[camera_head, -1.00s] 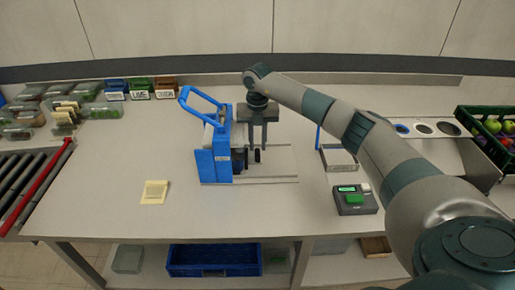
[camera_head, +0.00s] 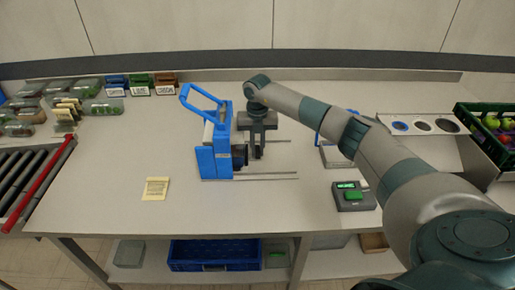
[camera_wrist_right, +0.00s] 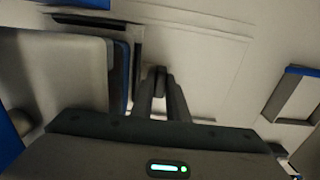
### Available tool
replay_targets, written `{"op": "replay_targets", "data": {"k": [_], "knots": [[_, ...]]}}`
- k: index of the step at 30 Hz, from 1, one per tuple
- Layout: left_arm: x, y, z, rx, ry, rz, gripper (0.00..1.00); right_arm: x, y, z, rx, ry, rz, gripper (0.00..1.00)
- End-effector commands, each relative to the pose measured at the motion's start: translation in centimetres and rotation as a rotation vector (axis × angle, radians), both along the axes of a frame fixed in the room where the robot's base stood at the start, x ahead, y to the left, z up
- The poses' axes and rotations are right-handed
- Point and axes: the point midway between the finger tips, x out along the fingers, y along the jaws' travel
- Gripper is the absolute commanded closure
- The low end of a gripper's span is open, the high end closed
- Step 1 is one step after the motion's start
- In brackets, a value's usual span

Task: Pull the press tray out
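The blue press (camera_head: 222,150), with a raised blue handle frame, stands on the bench left of centre. The dark press tray (camera_head: 240,155) shows at its right side, partly hidden by my gripper, with thin rails running right. My right gripper (camera_head: 257,153) points down just right of the press. Its fingers are close together around the small dark tray handle. In the right wrist view, the fingertips (camera_wrist_right: 162,78) come together at that dark handle (camera_wrist_right: 158,76); exact contact is hard to see. My left gripper is not in view.
A small device with a green button (camera_head: 354,196) and a blue-handled frame (camera_head: 338,157) stand to the right. A yellow note (camera_head: 155,188) lies left of the press. A roller conveyor (camera_head: 30,178) is at far left, a green crate (camera_head: 482,130) at far right.

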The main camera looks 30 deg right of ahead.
Motion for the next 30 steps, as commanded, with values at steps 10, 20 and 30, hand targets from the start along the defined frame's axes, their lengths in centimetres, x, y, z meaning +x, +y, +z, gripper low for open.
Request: {"op": "replay_targets", "data": {"k": [10,20,30], "knots": [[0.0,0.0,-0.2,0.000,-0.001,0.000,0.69,-1.2,-2.1,0.0,-0.002,0.000,-0.002,1.00],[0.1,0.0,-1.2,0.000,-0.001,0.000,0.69,-4.8,-7.9,-0.1,-0.003,-0.001,-0.004,1.00],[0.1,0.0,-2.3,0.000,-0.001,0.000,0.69,-8.2,-13.4,-0.1,-0.002,-0.001,-0.002,1.00]]}}
